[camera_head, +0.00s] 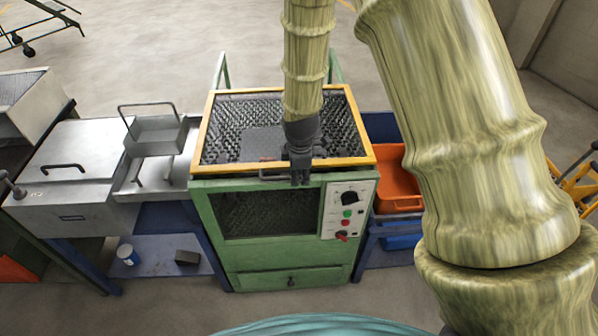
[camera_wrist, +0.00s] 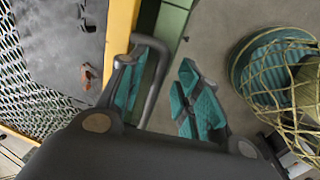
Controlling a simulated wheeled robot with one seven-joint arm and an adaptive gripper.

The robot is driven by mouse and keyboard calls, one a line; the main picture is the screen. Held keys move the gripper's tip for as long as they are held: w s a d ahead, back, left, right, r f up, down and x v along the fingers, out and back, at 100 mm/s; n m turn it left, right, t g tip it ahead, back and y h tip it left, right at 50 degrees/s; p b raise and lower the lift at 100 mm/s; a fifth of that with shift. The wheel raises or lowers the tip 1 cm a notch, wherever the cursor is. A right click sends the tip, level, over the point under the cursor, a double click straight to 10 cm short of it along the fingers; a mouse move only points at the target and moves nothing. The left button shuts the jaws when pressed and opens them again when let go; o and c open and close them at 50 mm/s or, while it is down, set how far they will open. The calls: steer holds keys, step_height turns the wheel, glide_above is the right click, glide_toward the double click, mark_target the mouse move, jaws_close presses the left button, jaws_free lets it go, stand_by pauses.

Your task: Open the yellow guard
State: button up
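The yellow guard (camera_head: 366,161) is a yellow-framed mesh panel lying flat over the top of the green furnace (camera_head: 216,262). A grey bar handle (camera_head: 272,178) sits at its front edge. My gripper (camera_head: 300,178) points down at this edge, at the right part of the handle. In the wrist view my gripper (camera_wrist: 165,95) is open, with its teal fingers apart. The handle (camera_wrist: 153,92) shows between them, its bar close to the left finger, which is partly behind it. I cannot tell whether they touch. The yellow frame (camera_wrist: 120,30) is left of the handle.
A control panel (camera_head: 348,208) with a knob and buttons is on the furnace's front right. An orange bin (camera_head: 398,185) stands to the right. A metal basket (camera_head: 155,132) and a lidded steel box (camera_head: 75,150) stand to the left. A small brown piece (camera_wrist: 86,76) lies under the mesh area.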

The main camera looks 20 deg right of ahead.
steer(key=shift+f, duration=0.15)
jaws_close()
